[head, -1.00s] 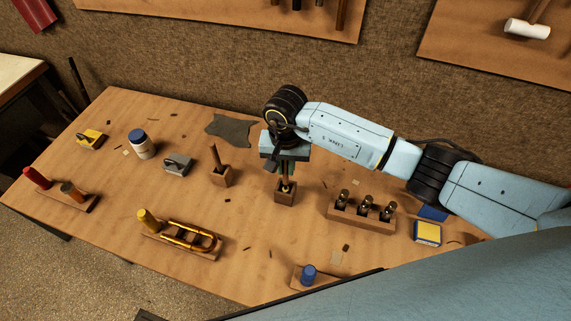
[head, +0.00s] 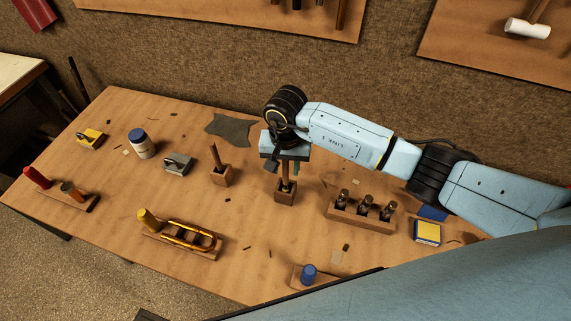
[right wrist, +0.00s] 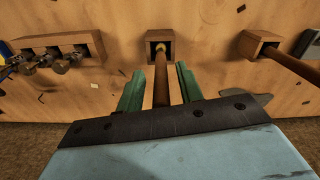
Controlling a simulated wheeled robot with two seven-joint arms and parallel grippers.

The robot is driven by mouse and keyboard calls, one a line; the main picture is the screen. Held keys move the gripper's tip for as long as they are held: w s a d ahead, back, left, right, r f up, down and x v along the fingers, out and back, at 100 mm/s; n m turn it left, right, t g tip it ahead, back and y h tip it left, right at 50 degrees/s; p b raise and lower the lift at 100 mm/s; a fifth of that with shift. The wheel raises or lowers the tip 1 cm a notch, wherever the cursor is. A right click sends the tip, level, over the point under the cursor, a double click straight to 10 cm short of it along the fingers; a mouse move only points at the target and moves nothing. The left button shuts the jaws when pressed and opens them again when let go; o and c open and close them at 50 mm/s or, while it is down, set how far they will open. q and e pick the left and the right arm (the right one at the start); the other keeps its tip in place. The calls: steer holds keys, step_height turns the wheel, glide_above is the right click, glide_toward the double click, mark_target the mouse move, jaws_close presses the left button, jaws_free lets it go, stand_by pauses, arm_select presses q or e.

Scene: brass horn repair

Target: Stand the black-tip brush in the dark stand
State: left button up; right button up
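A small brown block stand (head: 285,197) stands near the middle of the table, below my right gripper (head: 287,165). A brush with a brown handle (head: 285,182) stands upright in it. Its tip is hidden inside the stand, so its colour does not show. In the right wrist view the handle (right wrist: 161,82) rises from the stand (right wrist: 152,37) between the green fingers of my right gripper (right wrist: 159,85). The fingers are apart, with a gap on each side of the handle. My left gripper is not in view.
A second block stand (head: 222,178) with a brown-handled tool is to the left. A rack (head: 360,221) with three metal-topped pieces is to the right. A blue-lidded jar (head: 141,145), a grey block (head: 177,164) and a wooden tray (head: 185,244) are further left. The front middle is mostly clear.

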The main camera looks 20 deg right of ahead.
step_height(320, 180, up, 12)
steer(key=shift+r+b, duration=0.1)
steer(key=shift+b, duration=0.45)
